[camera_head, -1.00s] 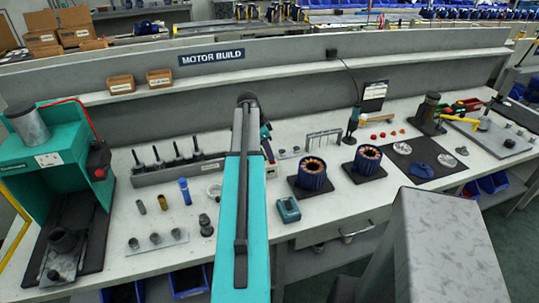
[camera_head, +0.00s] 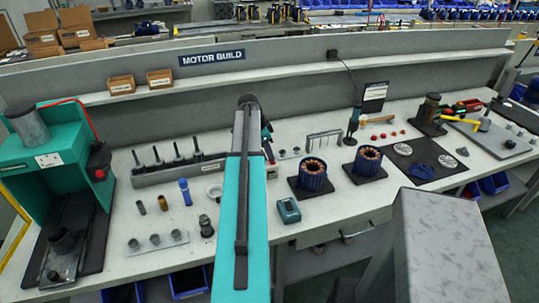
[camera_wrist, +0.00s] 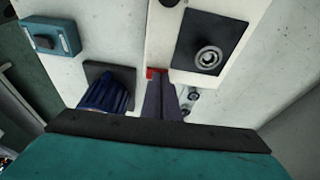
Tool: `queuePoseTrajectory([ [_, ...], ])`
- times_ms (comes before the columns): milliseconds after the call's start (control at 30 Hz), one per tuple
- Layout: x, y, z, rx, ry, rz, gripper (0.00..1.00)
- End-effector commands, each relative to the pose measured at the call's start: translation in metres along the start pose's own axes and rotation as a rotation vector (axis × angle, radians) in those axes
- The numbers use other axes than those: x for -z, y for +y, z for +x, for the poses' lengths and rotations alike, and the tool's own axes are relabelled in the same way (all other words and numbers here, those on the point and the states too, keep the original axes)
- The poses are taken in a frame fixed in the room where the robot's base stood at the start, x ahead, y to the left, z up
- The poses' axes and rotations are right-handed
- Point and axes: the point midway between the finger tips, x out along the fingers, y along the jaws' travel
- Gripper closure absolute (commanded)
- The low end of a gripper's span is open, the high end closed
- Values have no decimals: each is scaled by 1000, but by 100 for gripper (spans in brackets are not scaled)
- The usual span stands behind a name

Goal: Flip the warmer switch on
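The warmer (camera_wrist: 222,12) shows in the wrist view as a pale panel carrying a dark square plate with a metal ring on it. A small red switch (camera_wrist: 152,72) sits near the panel's lower left edge. My gripper (camera_wrist: 158,82) points at the panel with its dark fingers together and nothing visible between them. Its fingertips overlap the red switch in the picture; I cannot tell whether they touch it or which way the switch is set. In the head view my arm hides most of the warmer and the fingertips.
A blue motor stator (camera_wrist: 105,96) on a dark pad stands close left of my gripper in the wrist view. A teal box (camera_wrist: 50,38) lies at upper left. The head view shows two stators (camera_head: 312,175) right of my arm and a teal press (camera_head: 45,150) at far left.

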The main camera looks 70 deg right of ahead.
Motion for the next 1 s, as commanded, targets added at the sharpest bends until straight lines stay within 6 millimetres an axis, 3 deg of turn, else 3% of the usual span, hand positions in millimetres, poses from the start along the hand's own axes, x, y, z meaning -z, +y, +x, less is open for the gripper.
queuePoseTrajectory([
  [33,-9,6,13,-17,-19,-7,100],
  [567,-8,10,9,-23,-21,-7,100],
  [767,-2,9,-8,-16,-16,-7,100],
  [1000,10,6,-41,3,-4,-4,100],
])
